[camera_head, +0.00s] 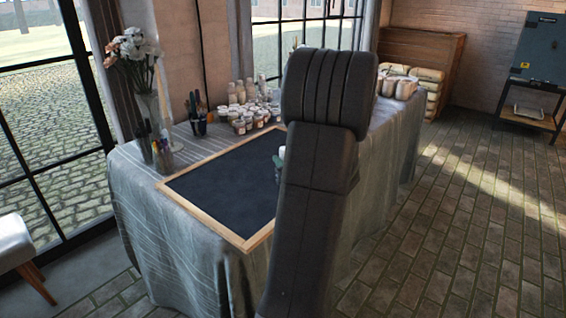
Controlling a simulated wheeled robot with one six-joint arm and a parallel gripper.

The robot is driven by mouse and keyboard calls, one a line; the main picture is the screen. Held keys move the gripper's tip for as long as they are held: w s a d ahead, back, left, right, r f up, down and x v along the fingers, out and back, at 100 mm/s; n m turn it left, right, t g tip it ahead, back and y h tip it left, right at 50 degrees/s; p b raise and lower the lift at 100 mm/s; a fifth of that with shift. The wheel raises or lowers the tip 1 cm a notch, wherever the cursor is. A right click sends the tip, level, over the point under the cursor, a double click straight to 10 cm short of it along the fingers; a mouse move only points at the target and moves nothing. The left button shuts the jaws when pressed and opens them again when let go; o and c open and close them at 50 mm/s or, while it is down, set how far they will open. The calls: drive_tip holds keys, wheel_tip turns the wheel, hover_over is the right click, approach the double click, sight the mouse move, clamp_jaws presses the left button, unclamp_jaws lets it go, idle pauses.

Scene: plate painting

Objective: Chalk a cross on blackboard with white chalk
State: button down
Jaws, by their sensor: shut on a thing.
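The blackboard (228,187) is a dark panel in a light wooden frame. It lies flat on the near part of the cloth-covered table, and no chalk mark can be made out on its visible part. My dark arm stands in front and hides the board's right part. Only a small piece of my gripper (277,164) shows at the arm's left edge, over the board's right side, by a small white and teal part. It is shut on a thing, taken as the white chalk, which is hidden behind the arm. Contact with the board cannot be told.
The table (190,268) has a grey striped cloth. A vase of flowers (146,107), a pen cup (162,155) and a dark brush holder (198,124) stand left of the board. Several paint jars (250,118) stand behind it. Brick floor on the right is free.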

drive_tip(key=shift+r+p, duration=1.35)
drive_tip(key=shift+r, duration=0.65)
